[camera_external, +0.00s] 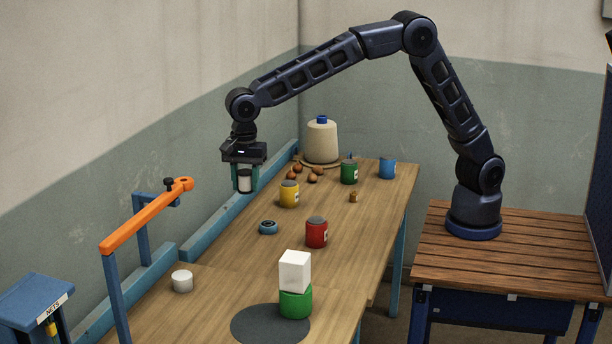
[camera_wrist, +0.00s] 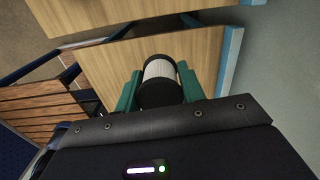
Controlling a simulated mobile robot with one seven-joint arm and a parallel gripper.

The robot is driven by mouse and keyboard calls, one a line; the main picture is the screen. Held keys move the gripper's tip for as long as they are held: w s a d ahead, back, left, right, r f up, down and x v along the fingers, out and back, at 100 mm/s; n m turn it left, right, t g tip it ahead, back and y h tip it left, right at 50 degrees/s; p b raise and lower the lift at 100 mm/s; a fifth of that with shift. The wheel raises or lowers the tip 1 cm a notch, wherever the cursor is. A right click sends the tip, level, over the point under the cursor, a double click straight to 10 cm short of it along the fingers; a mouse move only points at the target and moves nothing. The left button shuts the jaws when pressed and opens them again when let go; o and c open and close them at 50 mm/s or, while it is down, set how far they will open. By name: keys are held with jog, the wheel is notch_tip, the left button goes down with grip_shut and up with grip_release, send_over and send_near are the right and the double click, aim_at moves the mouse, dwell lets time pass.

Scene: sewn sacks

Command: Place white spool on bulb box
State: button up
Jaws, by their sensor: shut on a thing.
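My gripper (camera_external: 245,181) is shut on the white spool (camera_external: 245,184), above the far left part of the table. In the wrist view the white spool (camera_wrist: 159,70) has a white middle and dark ends, between the green fingers of my gripper (camera_wrist: 160,88). A plain white box (camera_external: 295,270), which may be the bulb box, stands on a bright green can-shaped thing (camera_external: 295,303) near the front of the table. I see no lettering on it, so I cannot tell for sure.
Yellow (camera_external: 289,194), red (camera_external: 316,232), green (camera_external: 349,172) and blue (camera_external: 387,169) spools stand on the table (camera_external: 225,270). A big cream cone (camera_external: 321,143) is at the back. A small white cylinder (camera_external: 182,282) and an orange bar (camera_external: 145,217) are at left.

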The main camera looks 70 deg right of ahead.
jog(key=s+a+r+n, duration=0.2)
jog(key=s+a+r, duration=0.5)
jog(key=s+a, duration=0.3)
notch_tip(320, 180, up, 5)
jog(key=n, duration=0.2)
send_over(295, 257)
notch_tip(295, 257, down, 19)
jog(key=shift+f, duration=0.1)
jog(key=shift+f, duration=0.15)
jog(key=o, duration=1)
jog(key=shift+c, duration=0.2)
notch_tip(295, 257, up, 12)
